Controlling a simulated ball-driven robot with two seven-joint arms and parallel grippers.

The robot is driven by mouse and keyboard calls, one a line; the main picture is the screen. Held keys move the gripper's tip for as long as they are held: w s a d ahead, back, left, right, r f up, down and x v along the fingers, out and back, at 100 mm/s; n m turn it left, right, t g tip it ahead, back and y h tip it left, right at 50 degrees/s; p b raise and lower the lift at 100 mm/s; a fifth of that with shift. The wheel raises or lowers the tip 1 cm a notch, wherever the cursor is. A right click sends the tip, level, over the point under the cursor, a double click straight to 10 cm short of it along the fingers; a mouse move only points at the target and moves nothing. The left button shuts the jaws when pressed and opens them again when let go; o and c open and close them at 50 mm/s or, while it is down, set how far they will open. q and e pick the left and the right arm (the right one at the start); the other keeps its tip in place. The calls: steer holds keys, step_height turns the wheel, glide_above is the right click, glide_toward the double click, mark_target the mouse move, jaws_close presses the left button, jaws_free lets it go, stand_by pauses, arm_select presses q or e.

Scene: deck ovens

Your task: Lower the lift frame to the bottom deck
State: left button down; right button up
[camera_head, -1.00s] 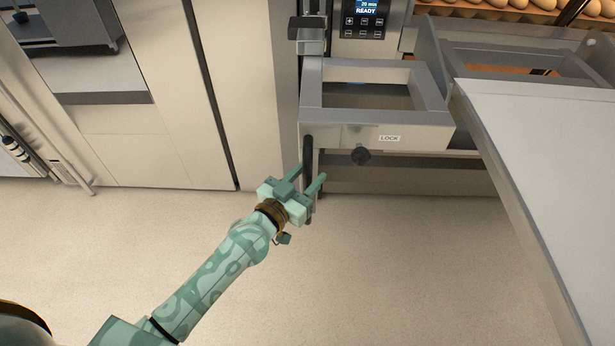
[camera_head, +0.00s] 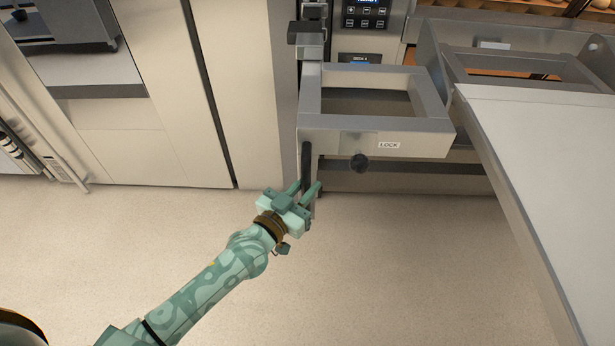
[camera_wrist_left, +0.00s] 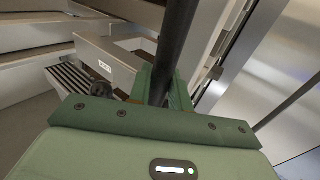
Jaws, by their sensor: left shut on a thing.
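The lift frame (camera_head: 318,137) is a grey metal rectangle with an open middle, in the centre of the head view. My left gripper (camera_head: 308,187) is shut on this handle, below the frame's front left corner. In the left wrist view the black handle (camera_wrist_left: 176,45) runs up between the fingers, and the LOCK front (camera_wrist_left: 105,65) shows to the left. My right gripper is not seen.
A light loading table (camera_head: 560,150) slopes along the right side, close to the frame's right end. An oven control panel (camera_head: 366,14) stands behind the frame. Pale cabinet doors (camera_head: 160,100) are at the left. The floor (camera_head: 400,270) in front is clear.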

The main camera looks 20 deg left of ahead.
arm_select(q)
steer(key=shift+g, duration=0.3)
step_height(320, 180, down, 18)
steer(key=b, duration=0.8)
steer(key=shift+s+f+b, duration=0.1)
steer(key=shift+f+b, duration=0.1)
steer(key=shift+b, duration=0.2)
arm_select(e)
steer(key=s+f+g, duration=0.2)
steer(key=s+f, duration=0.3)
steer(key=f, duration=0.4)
arm_select(q)
step_height(320, 180, down, 8)
steer(key=b, duration=0.5)
steer(key=shift+r, duration=0.15)
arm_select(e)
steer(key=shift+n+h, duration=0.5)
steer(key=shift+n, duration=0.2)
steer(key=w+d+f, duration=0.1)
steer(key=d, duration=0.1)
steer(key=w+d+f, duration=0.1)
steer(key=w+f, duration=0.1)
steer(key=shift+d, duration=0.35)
arm_select(q)
steer(key=c, duration=1.3)
jaws_free()
steer(key=shift+r, duration=0.1)
steer(key=shift+c, duration=0.2)
